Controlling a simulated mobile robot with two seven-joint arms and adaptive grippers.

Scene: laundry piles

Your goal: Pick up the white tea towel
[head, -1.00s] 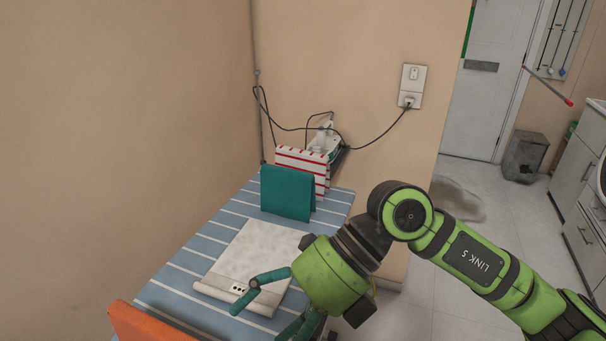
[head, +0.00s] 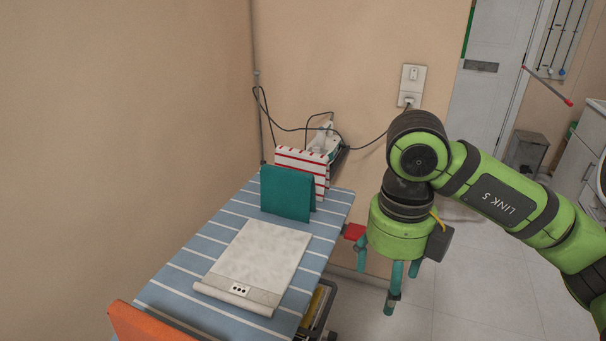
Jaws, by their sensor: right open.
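The white tea towel (head: 258,256) lies flat on the blue striped ironing board (head: 180,282). Its near edge is a thick roll or fold with a small dark patch of three white dots. Nothing covers it. My right gripper (head: 401,287) points down with teal fingers open and empty. It is to the right of the towel, past the board's right edge, apart from both. My left gripper is out of view.
A teal cloth (head: 286,193) and a red-striped white cloth (head: 310,163) stand folded at the board's far end, near an iron (head: 324,138) with its cord. An orange cloth (head: 140,325) is at the near left.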

